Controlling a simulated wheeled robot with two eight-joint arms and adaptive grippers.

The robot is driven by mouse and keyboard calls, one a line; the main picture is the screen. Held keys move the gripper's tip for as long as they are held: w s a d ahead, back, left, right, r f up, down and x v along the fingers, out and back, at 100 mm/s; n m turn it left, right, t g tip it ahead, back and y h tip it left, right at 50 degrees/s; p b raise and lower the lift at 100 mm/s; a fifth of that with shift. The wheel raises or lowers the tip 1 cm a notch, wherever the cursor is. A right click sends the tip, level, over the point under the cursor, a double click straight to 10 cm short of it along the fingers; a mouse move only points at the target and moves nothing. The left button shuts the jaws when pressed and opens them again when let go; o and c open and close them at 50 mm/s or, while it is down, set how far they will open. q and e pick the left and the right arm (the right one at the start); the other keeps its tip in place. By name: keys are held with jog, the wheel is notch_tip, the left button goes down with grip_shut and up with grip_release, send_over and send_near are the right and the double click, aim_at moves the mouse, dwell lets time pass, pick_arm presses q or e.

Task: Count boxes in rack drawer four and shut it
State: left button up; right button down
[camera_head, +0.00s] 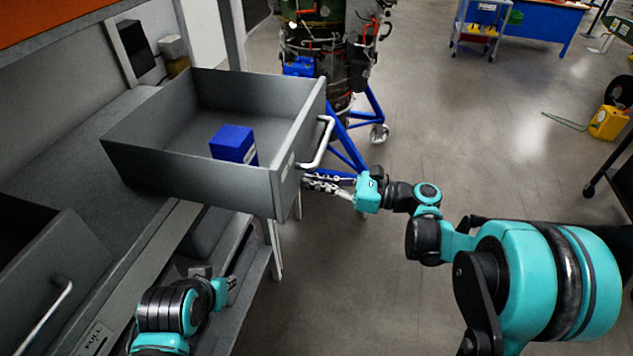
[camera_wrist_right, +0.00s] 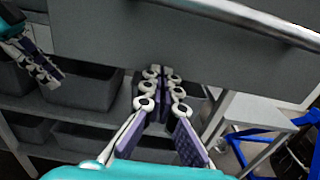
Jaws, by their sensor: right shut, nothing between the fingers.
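The grey drawer (camera_head: 190,180) is pulled out of the rack and open at the top. One blue box (camera_head: 233,144) sits inside it, near the front side wall. The drawer's pale bar handle (camera_head: 322,145) is on its right-hand front panel; the handle also crosses the top of the right wrist view (camera_wrist_right: 240,14). My right gripper (camera_head: 310,181) is shut and empty, just below the handle at the front panel; whether it touches the panel I cannot tell. My left gripper (camera_head: 232,284) is low, below the drawer, partly hidden by its arm; it also shows in the right wrist view (camera_wrist_right: 40,62).
Another grey drawer (camera_head: 60,270) with a handle stands open at the lower left. Grey bins (camera_wrist_right: 85,88) sit on shelves below. A turbine on a blue stand (camera_head: 372,100) is close behind the drawer. Open floor (camera_head: 480,140) lies to the right.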

jog(key=b+x, duration=0.1)
jog(key=x, duration=2.3)
jog(key=shift+a+f+b, duration=0.1)
jog(key=shift+a+b, duration=0.05)
jog(key=shift+b, duration=0.15)
